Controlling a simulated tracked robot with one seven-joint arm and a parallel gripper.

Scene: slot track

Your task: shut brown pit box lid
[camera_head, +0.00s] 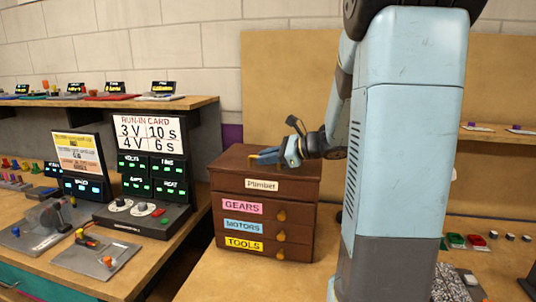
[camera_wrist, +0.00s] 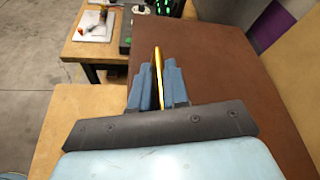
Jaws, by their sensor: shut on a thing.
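The brown pit box (camera_head: 262,215) stands on the wooden bench, with a name plate (camera_head: 262,184) above labelled drawers for gears, motors and tools. Its brown lid (camera_head: 235,160) looks down flat on the box; I cannot tell whether it is fully seated. The lid also fills much of the wrist view (camera_wrist: 230,80). My gripper (camera_head: 280,156) is just over the lid, reaching in from the right. In the wrist view its jaws (camera_wrist: 157,85) are shut on a thin yellow strip (camera_wrist: 158,62) that stands edge-on between them. I cannot tell whether the strip touches the lid.
A run-in card panel with a control box (camera_head: 140,216) stands on the left bench (camera_head: 150,262), with a gap between benches. A shelf (camera_head: 110,102) with small items is behind it. My arm hides part of the right bench, where small coloured pieces (camera_head: 455,240) lie.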

